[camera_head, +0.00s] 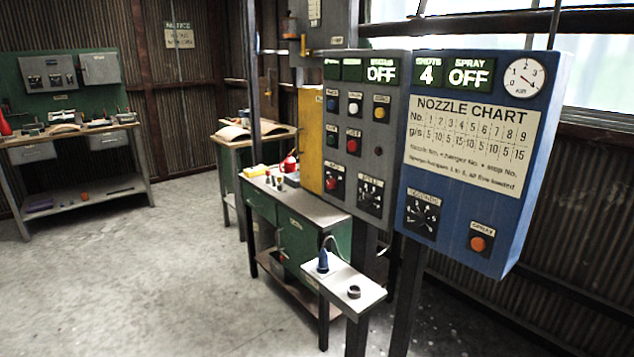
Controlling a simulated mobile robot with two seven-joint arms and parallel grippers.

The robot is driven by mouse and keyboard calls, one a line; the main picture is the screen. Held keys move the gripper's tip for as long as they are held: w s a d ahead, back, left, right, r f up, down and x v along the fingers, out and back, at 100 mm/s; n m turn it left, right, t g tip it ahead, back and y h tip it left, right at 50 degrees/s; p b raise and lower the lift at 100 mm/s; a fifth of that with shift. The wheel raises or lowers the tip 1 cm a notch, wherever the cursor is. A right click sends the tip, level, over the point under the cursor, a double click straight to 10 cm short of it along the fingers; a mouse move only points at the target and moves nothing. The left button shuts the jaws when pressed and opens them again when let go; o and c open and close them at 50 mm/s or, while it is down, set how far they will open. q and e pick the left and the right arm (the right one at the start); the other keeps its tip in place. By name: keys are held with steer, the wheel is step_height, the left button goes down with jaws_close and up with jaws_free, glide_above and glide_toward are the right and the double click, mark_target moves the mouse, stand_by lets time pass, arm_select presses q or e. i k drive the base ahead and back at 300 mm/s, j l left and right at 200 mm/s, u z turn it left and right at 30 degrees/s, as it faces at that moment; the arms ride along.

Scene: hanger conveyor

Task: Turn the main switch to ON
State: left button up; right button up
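No control is readable as the main switch. A grey control panel (362,85) stands right of centre, with a lit display (381,71) reading OFF at its top right. It carries coloured round buttons, a red button (353,143) among them, a red round control (333,182) at lower left and a black dial (371,195) at lower right. Their small labels are too blurred to read. A grey box (325,28) is mounted higher behind it, partly cut off by the top edge. Neither of my grippers is in view.
A blue panel (490,215) with a nozzle chart, gauge, dial and orange button stands in front at right. A small shelf (340,283) with a blue-handled tool and a dark ring juts out below. A green bench (318,210) stands behind. Floor at left is clear.

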mark_target(332, 184)
steer(key=i+j, duration=0.25)
steer(key=j, duration=0.15)
steer(key=i+j+z, duration=0.1)
steer(key=i+j, duration=0.15)
steer(key=j, duration=0.15)
steer(key=i+j, duration=0.25)
steer(key=j, duration=0.15)
steer(key=i+j, duration=0.25)
steer(key=j, duration=0.15)
steer(key=z, duration=0.05)
